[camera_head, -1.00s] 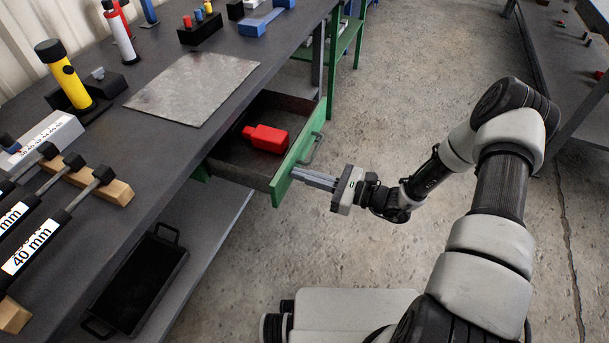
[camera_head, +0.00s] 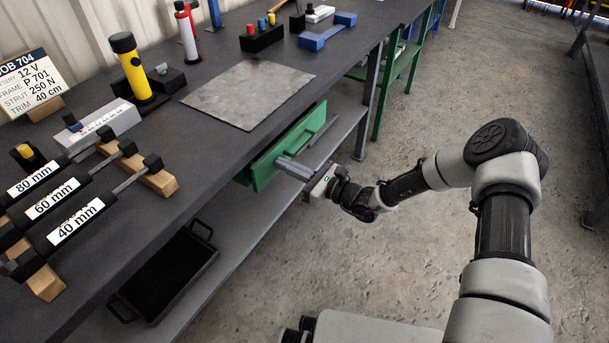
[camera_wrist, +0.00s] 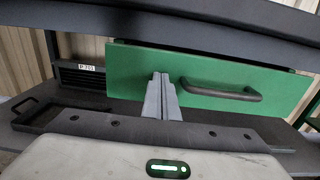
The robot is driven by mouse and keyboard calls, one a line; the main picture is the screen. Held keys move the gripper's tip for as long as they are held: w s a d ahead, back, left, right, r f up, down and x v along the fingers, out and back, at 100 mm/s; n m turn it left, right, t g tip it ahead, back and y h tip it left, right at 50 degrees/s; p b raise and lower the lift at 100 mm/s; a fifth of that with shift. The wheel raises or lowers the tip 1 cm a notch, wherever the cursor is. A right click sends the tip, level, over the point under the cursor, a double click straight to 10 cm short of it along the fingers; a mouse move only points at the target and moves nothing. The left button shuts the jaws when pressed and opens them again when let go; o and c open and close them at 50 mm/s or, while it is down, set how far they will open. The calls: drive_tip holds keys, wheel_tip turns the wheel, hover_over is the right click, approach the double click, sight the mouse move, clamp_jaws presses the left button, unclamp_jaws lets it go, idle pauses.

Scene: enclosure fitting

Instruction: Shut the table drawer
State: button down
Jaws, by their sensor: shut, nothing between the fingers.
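The table drawer shows as a green front (camera_head: 290,146) under the table's edge in the head view. Its inside is hidden, and the front sits close to the table edge; I cannot tell if it is fully flush. In the wrist view the green front (camera_wrist: 140,68) fills the middle, with a dark bar handle (camera_wrist: 222,90) on its right part. My gripper (camera_head: 284,163) is shut and empty. Its fingertips (camera_wrist: 160,78) point at the front, left of the handle, and appear to touch it or nearly so.
The dark worktable (camera_head: 205,150) carries a metal sheet (camera_head: 248,93), a yellow cylinder (camera_head: 131,70) and labelled 40, 60 and 80 mm pieces. A black tray (camera_head: 165,275) lies on the lower shelf (camera_head: 235,240).

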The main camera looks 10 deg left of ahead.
drive_tip(key=x, duration=0.3)
drive_tip(key=shift+r, duration=0.25)
